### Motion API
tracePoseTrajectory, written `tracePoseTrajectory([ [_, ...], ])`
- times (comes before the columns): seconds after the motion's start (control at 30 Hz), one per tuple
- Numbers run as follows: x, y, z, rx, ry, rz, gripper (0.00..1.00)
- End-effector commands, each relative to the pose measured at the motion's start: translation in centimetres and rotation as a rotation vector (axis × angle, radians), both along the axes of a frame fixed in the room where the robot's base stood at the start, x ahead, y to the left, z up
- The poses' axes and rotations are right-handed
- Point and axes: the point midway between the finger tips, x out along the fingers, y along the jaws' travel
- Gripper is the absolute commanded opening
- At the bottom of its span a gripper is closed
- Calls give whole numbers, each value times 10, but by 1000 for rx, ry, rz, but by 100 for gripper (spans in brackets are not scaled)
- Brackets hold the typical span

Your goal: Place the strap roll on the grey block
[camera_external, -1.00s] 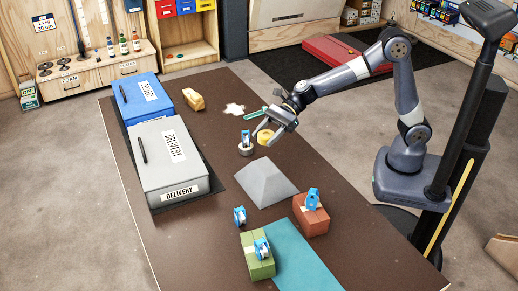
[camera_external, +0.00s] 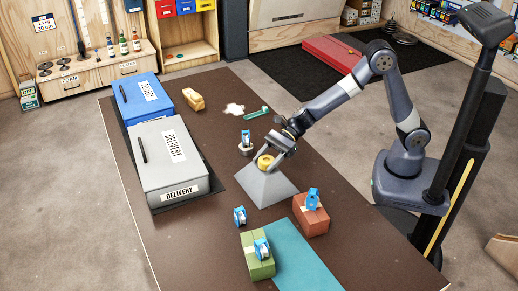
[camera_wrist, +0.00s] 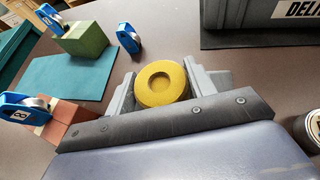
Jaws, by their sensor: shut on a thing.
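The strap roll is a yellow ring-shaped roll (camera_external: 265,162), also seen in the wrist view (camera_wrist: 161,84) between my fingers. My gripper (camera_external: 270,160) is shut on it. In the external view the roll appears at the top of the grey block (camera_external: 262,187), a pyramid-shaped piece on the brown table. I cannot tell whether the roll touches the block or is just above it. In the wrist view the block is not clearly visible beneath the roll and fingers.
A blue pulley on a grey cylinder (camera_external: 246,150) stands just behind the block. A red block (camera_external: 315,222) and a green block (camera_external: 258,268) bear blue pulleys; another pulley (camera_external: 239,216) stands nearby. A teal mat (camera_external: 295,262) lies in front. Delivery boxes (camera_external: 172,190) stand left.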

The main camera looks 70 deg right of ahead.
Motion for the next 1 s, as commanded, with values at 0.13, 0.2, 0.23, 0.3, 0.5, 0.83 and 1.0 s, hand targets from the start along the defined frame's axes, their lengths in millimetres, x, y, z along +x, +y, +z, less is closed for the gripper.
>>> tracePoseTrajectory([
  [0.13, 0, 0, -1, 0, 0, 0, 29],
  [0.2, 0, 0, -4, 0, 0, 0, 29],
  [0.23, 0, 0, -4, 0, 0, 0, 52],
  [0.3, 0, 0, -2, 0, 0, 0, 58],
  [0.5, 0, 0, -2, 0, 0, 0, 73],
  [0.83, 0, 0, 3, 0, 0, 0, 73],
  [1.0, -11, -22, 13, 0, -2, -4, 73],
])
